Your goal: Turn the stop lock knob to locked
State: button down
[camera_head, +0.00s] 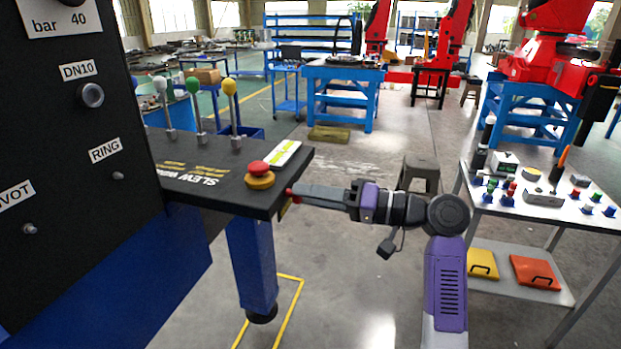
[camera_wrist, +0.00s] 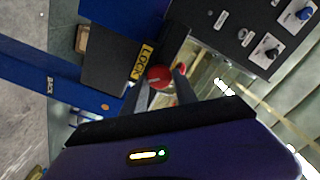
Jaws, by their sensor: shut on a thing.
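The stop lock knob (camera_wrist: 159,76) is a red round knob with a pale bar across its face, beside a yellow LOCK label (camera_wrist: 142,62) in the wrist view. In the head view a small red part of the knob (camera_head: 289,191) shows at the right side of the black console (camera_head: 225,185). My gripper (camera_head: 296,191) reaches it from the right, and its fingers are shut on the knob. The two fingers also show in the wrist view (camera_wrist: 160,88), one on each side of the knob. The label's position marks are too small to read.
A red mushroom button (camera_head: 260,168) on a yellow base sits on the console top near the knob. Several ball-topped levers (camera_head: 232,110) stand behind it. A black panel (camera_head: 75,130) rises at the left. A side table (camera_head: 545,208) with small parts stands at the right.

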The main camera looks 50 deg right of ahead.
jog(key=shift+d+m+p, duration=0.1)
jog(key=shift+m+p, duration=3.7)
jog(key=shift+p, duration=0.5)
jog(key=shift+f, duration=0.15)
jog(key=c, duration=1)
grip_release()
jog(key=shift+b+v, duration=0.95)
jog(key=shift+v, duration=3)
